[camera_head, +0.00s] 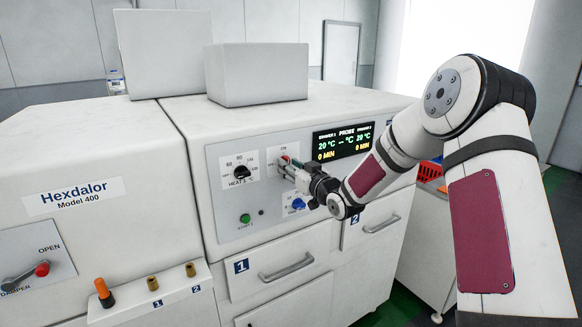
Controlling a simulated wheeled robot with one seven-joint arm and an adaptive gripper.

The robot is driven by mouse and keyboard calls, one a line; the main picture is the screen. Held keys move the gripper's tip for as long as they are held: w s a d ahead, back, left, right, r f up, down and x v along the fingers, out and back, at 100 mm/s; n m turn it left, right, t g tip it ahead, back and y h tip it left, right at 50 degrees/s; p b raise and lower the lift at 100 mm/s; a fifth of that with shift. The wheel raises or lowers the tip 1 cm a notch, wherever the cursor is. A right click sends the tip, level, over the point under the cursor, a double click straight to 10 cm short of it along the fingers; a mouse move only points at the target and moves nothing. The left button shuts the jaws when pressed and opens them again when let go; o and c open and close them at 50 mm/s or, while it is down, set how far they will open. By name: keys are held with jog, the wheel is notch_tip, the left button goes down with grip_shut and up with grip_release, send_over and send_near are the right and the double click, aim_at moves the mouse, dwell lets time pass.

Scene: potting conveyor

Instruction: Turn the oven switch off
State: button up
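The oven is a white machine with a grey control panel (232,190) on its front. The panel has a black heat knob (242,172) at left and a blue knob (299,203) lower right. A switch spot (284,149) marked ON lies at the upper middle, with a bit of red showing by my fingertips. My gripper (287,164) reaches in from the right and its fingertips are at this spot. The fingers and arm cover most of the switch, so its position is hidden. I cannot tell whether the fingers touch or grip it.
A display (343,142) shows 20 °C and 0 MIN. A green button (245,218) sits low on the panel. Drawers 1 (285,265) and 2 (381,224) are shut below. A red crate (432,172) stands at right.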

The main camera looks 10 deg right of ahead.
grip_shut()
jog(key=shift+n, duration=0.4)
jog(key=n+b, duration=0.2)
jog(key=n, duration=0.6)
jog(key=n+b, duration=0.2)
jog(key=n, duration=0.7)
jog(key=shift+a+f, duration=0.15)
jog(key=shift+s+b, duration=0.1)
jog(key=shift+b, duration=0.2)
